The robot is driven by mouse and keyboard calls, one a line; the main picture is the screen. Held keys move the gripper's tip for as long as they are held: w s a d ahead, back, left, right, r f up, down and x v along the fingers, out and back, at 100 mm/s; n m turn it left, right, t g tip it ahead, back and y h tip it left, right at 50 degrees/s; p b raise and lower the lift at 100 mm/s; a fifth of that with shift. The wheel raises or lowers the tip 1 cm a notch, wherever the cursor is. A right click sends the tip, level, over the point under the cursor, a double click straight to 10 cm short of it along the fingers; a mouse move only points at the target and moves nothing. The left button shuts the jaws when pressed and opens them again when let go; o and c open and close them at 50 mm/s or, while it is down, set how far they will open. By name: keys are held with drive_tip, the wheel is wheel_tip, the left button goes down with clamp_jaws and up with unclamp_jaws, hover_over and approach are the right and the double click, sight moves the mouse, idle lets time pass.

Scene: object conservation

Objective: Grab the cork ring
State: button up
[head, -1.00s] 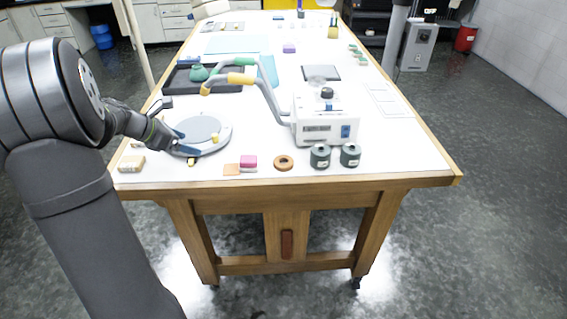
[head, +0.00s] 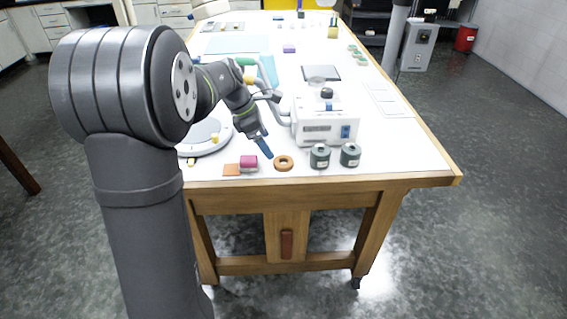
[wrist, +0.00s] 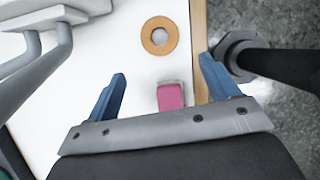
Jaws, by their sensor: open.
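The cork ring (head: 283,163) is a brown ring lying flat on the white table top near its front edge. It also shows in the wrist view (wrist: 147,37), beyond my fingertips and roughly between their lines. My gripper (wrist: 162,85) has two blue fingers spread wide with nothing between them at grasping height. In the head view my gripper (head: 266,148) is above the table, just left of the ring and apart from it. The ring is fully visible in both views.
A pink block (head: 249,161) and an orange-brown flat piece (head: 232,170) lie left of the ring. Two dark green cylinders (head: 320,157) (head: 350,155) stand to its right. A white device (head: 325,128) with grey bent arms stands behind. The table's wooden front edge (head: 400,185) is close.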

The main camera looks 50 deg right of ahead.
sight(280, 157)
drive_tip(key=shift+s+d+f, duration=0.25)
drive_tip(key=shift+s+d, duration=0.15)
drive_tip(key=shift+s, duration=0.2)
drive_tip(key=x, duration=0.6)
drive_tip(key=shift+d+f, duration=0.25)
drive_tip(key=shift+f, duration=0.1)
drive_tip(key=c, duration=1.1)
